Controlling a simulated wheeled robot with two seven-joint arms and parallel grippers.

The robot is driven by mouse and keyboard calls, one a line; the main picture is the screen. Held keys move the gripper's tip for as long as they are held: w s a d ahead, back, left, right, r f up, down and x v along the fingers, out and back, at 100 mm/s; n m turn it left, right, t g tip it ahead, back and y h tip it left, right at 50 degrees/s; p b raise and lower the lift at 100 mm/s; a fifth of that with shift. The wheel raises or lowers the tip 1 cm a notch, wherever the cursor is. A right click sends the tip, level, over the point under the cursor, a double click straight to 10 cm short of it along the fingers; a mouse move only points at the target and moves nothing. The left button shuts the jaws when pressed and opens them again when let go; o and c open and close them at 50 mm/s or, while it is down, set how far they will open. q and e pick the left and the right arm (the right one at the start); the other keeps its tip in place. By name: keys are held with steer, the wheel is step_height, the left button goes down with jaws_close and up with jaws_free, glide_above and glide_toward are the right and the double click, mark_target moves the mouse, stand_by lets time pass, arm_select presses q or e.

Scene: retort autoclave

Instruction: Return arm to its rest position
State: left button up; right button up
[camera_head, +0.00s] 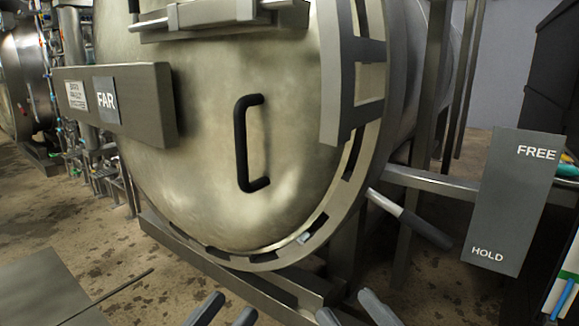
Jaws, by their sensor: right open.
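My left gripper (226,309) shows at the bottom edge, its two fingertips apart with nothing between them. My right gripper (349,308) is beside it to the right, also open and empty. Only the fingertips of both show; the rest of the arms is out of view. Both are below the round metal autoclave door (200,140) in the picture, apart from its black handle (243,143).
A grey panel (509,200) marked FREE and HOLD stands at the right. A grey box marked FAR (148,108) juts out at the door's left. A metal frame beam (215,270) runs below the door. Stained open floor (50,215) lies at the left.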

arm_select(q)
steer(key=s+a+r+n+g+y+p, duration=0.2)
steer(key=s+a+g+y+p, duration=0.3)
steer(key=p, duration=2.6)
steer(key=a+r+g+y, duration=0.1)
steer(key=g+y, duration=0.1)
steer(key=shift+r+n+g+y, duration=0.3)
steer(key=shift+r, duration=0.1)
arm_select(e)
steer(key=s+d+r+m+g+h, duration=0.2)
steer(key=s+d+r+g+h, duration=0.1)
steer(key=s+d+g+h, duration=0.2)
steer(key=d+g+h, duration=0.1)
steer(key=g+h, duration=0.1)
steer(key=shift+d+r+g+h, duration=0.15)
steer(key=shift+r+g+h, duration=0.15)
steer(key=shift+r, duration=0.05)
arm_select(q)
steer(key=shift+a+p, duration=0.1)
steer(key=shift+p, duration=0.2)
arm_select(e)
steer(key=shift+s, duration=0.1)
